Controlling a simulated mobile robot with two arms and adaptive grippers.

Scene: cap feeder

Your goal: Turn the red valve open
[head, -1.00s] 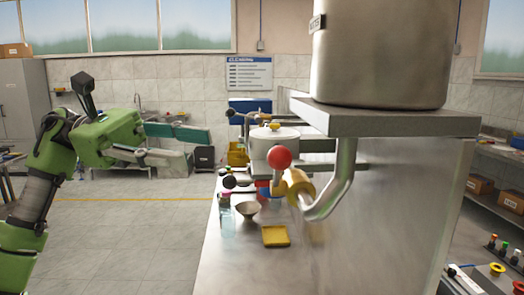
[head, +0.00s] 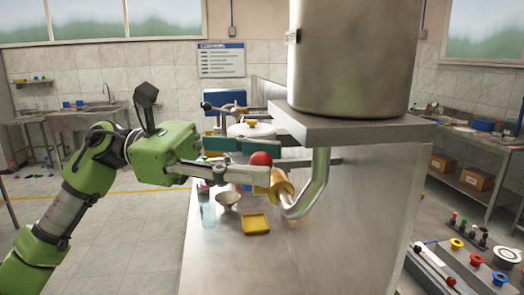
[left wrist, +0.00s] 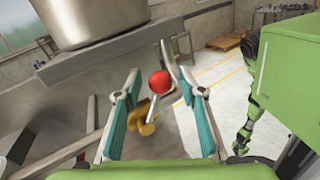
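The red valve knob (head: 260,158) is a red ball beside a brass valve body (head: 282,187) on a bent steel pipe (head: 314,188) under the steel tank shelf. My left gripper (head: 256,162) is at the ball, with its two teal-padded fingers spread apart. In the left wrist view the red ball (left wrist: 159,82) shows between the open fingertips (left wrist: 163,87), with space on both sides. I cannot tell whether a finger touches it. The brass body (left wrist: 143,125) shows lower, between the fingers. The valve's lever is partly hidden in the head view.
The steel tank (head: 350,60) stands on a shelf (head: 345,128) just above the valve. A small bowl (head: 228,199), a yellow tray (head: 256,223) and a clear bottle (head: 208,213) stand on the counter below. A white-lidded pot (head: 250,130) is behind. The floor at left is clear.

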